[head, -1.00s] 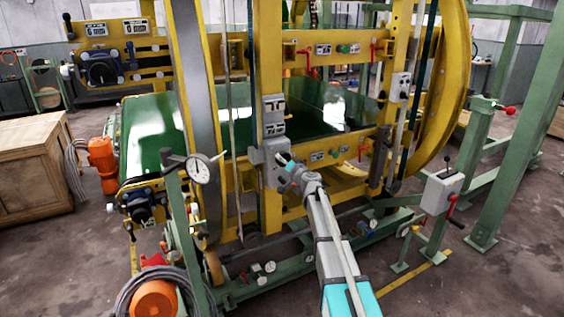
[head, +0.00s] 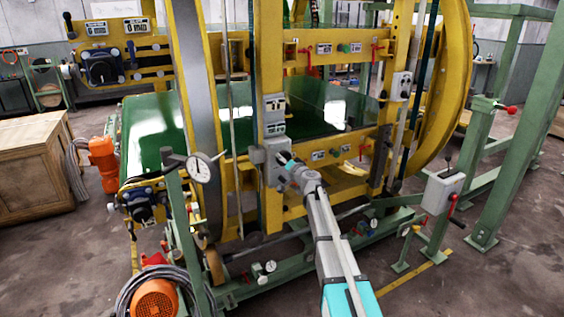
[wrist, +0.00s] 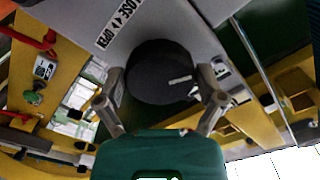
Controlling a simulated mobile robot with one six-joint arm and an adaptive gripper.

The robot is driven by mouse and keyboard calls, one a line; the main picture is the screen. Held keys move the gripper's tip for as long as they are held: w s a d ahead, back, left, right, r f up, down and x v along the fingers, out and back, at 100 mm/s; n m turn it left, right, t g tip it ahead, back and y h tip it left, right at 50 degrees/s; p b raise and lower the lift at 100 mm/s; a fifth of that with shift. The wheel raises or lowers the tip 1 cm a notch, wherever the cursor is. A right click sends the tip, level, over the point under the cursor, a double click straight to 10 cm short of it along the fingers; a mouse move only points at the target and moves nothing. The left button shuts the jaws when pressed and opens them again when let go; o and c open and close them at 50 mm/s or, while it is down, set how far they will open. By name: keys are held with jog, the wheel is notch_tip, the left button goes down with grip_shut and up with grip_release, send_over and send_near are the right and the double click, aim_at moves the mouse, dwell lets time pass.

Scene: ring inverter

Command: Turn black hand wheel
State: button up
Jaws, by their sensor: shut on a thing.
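The black hand wheel (wrist: 158,62) is round, with a pale mark on its face. It sits on a grey panel (wrist: 75,20) below an OPEN/CLOSE label (wrist: 118,25) in the wrist view. My gripper (wrist: 162,88) has one finger on each side of the wheel and is shut on it. In the head view my gripper (head: 289,164) is at the front of a grey control box (head: 271,150) on a yellow upright. The wheel is hidden behind my gripper there.
A yellow upright (head: 268,65) carries the box, and a large yellow ring (head: 455,80) stands to the right.

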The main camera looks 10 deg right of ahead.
jog(key=shift+m, duration=0.3)
jog(key=m, duration=0.5)
jog(key=shift+d+r, duration=0.1)
jog(key=m, duration=0.5)
jog(key=shift+d+m, duration=0.1)
jog(key=shift+m, duration=0.3)
jog(key=o, duration=0.8)
jog(key=shift+s, duration=0.1)
